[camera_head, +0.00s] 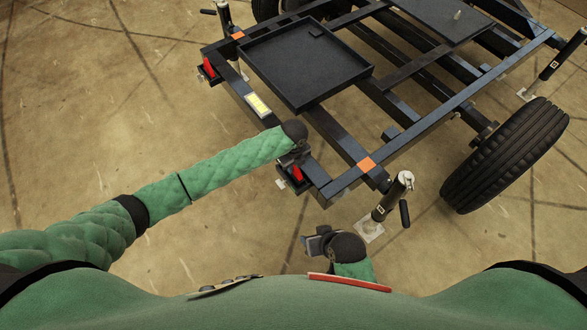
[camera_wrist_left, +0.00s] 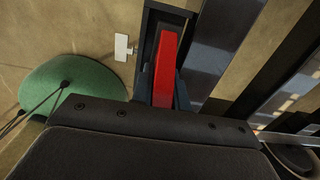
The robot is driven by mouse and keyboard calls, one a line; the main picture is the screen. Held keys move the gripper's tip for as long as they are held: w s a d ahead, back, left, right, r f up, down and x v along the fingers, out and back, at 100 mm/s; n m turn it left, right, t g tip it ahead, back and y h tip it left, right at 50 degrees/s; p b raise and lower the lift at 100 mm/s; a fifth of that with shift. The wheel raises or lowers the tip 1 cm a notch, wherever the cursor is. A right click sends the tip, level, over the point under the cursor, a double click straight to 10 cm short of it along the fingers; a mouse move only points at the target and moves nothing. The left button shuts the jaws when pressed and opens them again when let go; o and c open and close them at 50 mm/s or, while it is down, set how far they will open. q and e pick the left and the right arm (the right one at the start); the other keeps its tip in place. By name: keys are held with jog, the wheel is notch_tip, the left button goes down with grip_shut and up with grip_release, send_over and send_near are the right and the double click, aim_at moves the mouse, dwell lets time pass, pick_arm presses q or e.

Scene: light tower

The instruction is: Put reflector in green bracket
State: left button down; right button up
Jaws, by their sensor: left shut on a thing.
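A red reflector (camera_head: 297,173) is at the near left corner of the black trailer frame, just below my left gripper (camera_head: 295,160). In the left wrist view the reflector (camera_wrist_left: 164,72) is a long red bar within a dark bracket (camera_wrist_left: 146,62). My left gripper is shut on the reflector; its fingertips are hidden. I cannot tell whether the reflector is fully seated. No bracket looks clearly green. My right gripper (camera_head: 316,242) is near my body, apart from the trailer; its jaws are too small to read.
Another red reflector (camera_head: 208,70) sits at the trailer's other rear corner. A licence plate (camera_head: 257,104) lies on the rear beam between them. A black tray (camera_head: 305,62) lies on the frame. A jack stand (camera_head: 392,198) and a tyre (camera_head: 507,155) stand to the right. Floor at left is clear.

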pick_arm(q)
notch_tip(320, 180, down, 3)
jog(key=shift+r, duration=0.15)
pick_arm(e)
jog(key=shift+r, duration=0.55)
pick_arm(q)
jog(key=c, duration=1.6)
grip_release()
jog(key=shift+c, duration=0.2)
